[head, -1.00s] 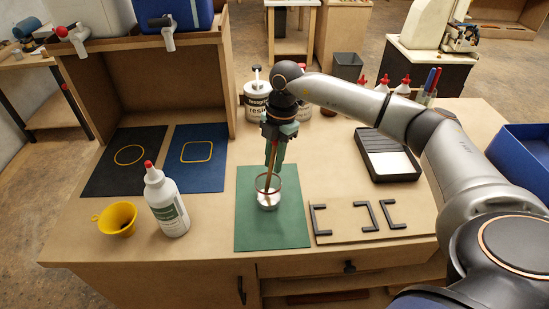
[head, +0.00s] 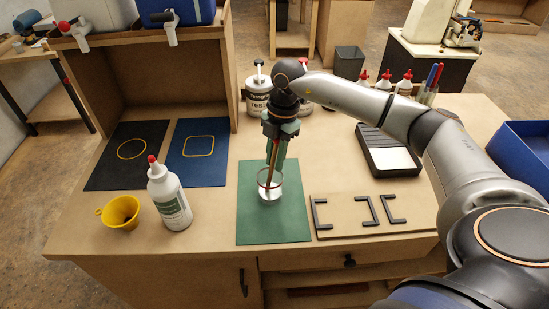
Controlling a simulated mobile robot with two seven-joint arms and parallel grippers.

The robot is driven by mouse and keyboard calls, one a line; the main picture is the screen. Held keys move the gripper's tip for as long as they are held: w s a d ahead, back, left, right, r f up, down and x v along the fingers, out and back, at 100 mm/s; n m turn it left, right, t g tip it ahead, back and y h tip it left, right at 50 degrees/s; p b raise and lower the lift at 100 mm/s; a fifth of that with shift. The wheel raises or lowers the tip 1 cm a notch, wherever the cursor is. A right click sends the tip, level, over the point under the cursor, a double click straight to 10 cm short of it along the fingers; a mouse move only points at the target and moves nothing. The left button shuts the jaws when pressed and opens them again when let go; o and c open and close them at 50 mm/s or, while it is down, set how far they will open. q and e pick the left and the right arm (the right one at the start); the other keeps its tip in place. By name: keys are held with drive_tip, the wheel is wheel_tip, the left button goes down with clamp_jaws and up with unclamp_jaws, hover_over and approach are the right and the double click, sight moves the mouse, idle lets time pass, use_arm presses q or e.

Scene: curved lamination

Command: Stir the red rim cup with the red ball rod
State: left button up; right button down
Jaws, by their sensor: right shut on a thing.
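A clear cup with a red rim (head: 271,191) stands upright on the green mat (head: 255,228). It has whitish contents at the bottom. My right gripper (head: 275,158) is above the cup, pointing down, with its greenish fingers shut on a thin reddish-brown rod (head: 269,175). The rod slants down through the cup's mouth, and its lower end is inside the cup. I cannot make out a red ball on the rod; the fingers hide its upper part. My left gripper is not in view.
A white bottle with a red cap (head: 169,198) and a yellow funnel (head: 120,212) stand to the left. A board with black brackets (head: 375,223) and a black tray (head: 388,153) lie to the right. White resin containers (head: 258,92) stand behind the gripper.

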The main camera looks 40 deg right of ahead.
idle(0.4)
drive_tip(key=shift+s+d+r, duration=0.3)
drive_tip(key=shift+d+r, duration=0.1)
drive_tip(key=shift+r, duration=0.25)
wheel_tip(320, 180, up, 14)
drive_tip(key=d, duration=0.1)
drive_tip(key=shift+s+d, duration=0.15)
drive_tip(key=shift+d, duration=0.05)
idle(1.4)
drive_tip(key=shift+s, duration=0.1)
drive_tip(key=s+a+b, duration=0.1)
drive_tip(key=s+a, duration=0.3)
drive_tip(key=s, duration=0.2)
drive_tip(key=shift+s, duration=0.35)
drive_tip(key=shift+a, duration=0.1)
idle(0.4)
